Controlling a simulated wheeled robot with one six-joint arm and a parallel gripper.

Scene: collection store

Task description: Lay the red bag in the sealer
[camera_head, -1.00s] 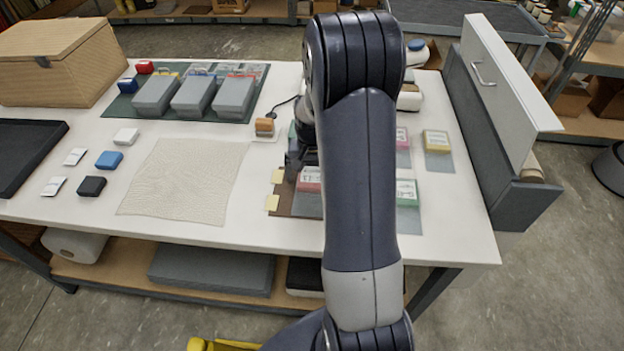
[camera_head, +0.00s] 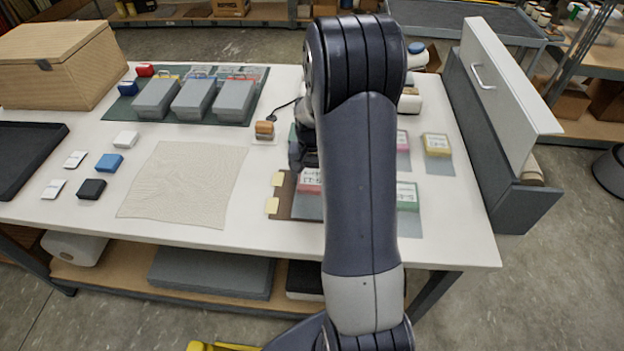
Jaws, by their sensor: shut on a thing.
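A bag with a red-edged white label (camera_head: 309,182) lies at the front of the work table, partly behind my arm. It is beside a brown board (camera_head: 284,208) with yellow tabs. My gripper (camera_head: 297,158) shows only in part, as dark shapes at the left edge of my arm, just beyond the red-edged label. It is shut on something. My arm hides its fingertips, and I cannot make out what it holds. A white device (camera_head: 410,100), possibly the sealer, is mostly hidden behind my arm.
Green-labelled (camera_head: 407,195) and yellow-labelled (camera_head: 437,143) bags lie right of my arm. Grey boxes (camera_head: 193,97) stand on a green mat. A small orange-topped block (camera_head: 264,129) has a cable near it. A beige cloth (camera_head: 185,183) lies left. A tall panel (camera_head: 510,90) bounds the right side.

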